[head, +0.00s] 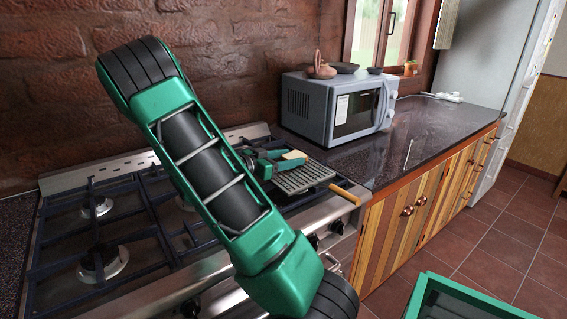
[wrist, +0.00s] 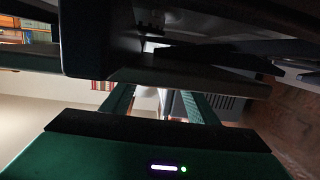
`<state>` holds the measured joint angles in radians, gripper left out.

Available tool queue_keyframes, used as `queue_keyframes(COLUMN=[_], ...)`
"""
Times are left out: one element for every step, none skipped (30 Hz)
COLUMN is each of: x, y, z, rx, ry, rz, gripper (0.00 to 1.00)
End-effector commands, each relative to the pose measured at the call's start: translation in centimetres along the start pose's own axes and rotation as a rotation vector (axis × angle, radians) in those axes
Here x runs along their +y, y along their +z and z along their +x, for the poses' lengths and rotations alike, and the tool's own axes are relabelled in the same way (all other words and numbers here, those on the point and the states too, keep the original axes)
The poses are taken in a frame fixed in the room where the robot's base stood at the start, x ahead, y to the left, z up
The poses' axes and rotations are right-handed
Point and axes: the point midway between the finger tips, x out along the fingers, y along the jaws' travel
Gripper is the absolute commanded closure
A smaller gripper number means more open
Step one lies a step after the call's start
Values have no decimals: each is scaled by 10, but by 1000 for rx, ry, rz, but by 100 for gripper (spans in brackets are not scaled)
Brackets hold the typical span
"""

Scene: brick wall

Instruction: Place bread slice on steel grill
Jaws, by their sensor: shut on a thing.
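The steel grill (head: 305,178) is a grey perforated plate with a wooden handle (head: 345,194), lying on the right end of the stove. My gripper (head: 277,162) is low over the grill's far left part. It is shut on a small pale yellow piece, which looks like the bread slice (head: 293,155). The slice shows at the far side of the fingers. I cannot tell whether it touches the grill. In the wrist view my two green fingers flank a pale patch, and the slice cannot be made out clearly there.
The gas stove (head: 110,262) has dark grates and burners. A microwave (head: 335,105) with pots on top stands behind the grill, on a dark counter (head: 440,125) that is mostly clear. My arm hides the stove's middle. A brick wall (head: 230,60) rises behind.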

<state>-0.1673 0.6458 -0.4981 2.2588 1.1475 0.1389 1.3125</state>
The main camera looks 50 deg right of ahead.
Motion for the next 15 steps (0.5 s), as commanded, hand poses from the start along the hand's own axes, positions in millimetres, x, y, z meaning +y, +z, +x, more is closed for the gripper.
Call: queue_keyframes(x=[0,0,0,0,0,0,0,0,0,0,0,0,0,0,0], y=[4,6,7,8,8,8,8,8,8,8,8,9,10,10,10], z=[1,1,1,1,1,1,1,1,1,1,1,1,1,1,1], rx=[1,1,0,0,0,0,0,0,0,0,0,0,0,0,0], ry=[1,1,1,1,0,0,0,0,0,0,0,0,0,0,0], rz=[-1,0,0,1,1,1,1,1,1,1,1,1,0,0,1], gripper=[67,67,67,67,67,67,67,67,67,67,67,67,67,44,34])
